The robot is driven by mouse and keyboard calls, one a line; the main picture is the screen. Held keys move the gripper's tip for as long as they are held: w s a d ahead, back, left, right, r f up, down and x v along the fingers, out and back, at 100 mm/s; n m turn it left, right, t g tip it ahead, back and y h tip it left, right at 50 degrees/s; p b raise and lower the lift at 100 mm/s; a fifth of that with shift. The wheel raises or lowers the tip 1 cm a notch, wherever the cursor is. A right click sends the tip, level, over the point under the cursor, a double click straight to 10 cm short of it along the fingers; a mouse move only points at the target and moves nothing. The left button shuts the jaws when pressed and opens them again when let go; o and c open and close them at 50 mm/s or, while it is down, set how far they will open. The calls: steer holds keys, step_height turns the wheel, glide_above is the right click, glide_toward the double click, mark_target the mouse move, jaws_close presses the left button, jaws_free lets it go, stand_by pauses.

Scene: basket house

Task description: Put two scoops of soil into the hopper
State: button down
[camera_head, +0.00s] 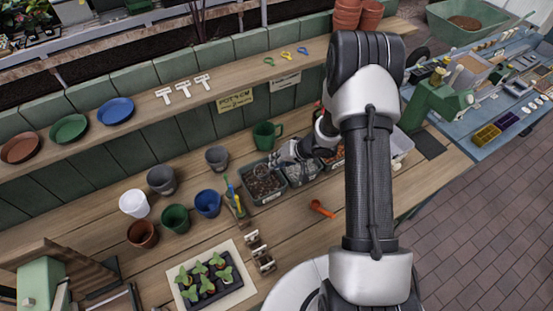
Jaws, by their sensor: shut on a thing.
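My gripper (287,153) is over the row of tubs on the wooden bench, seen small and partly behind my own arm. It is shut on what looks like a small grey scoop (262,170), whose rounded end shows over the soil tub (268,199). That tub holds dark brown soil. I cannot tell whether the scoop touches the soil or carries any. A green machine (441,97) on the blue table at right may be the hopper; its opening is not clear.
Beside the soil tub are a tub with grey contents (304,175) and one with orange-brown contents, partly hidden. An orange scoop (321,208) lies on the bench in front.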

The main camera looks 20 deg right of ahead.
steer(key=shift+d+r+y+p, duration=0.15)
steer(key=shift+r+y+p, duration=0.15)
steer(key=shift+r+p, duration=1.65)
steer(key=shift+f, duration=0.15)
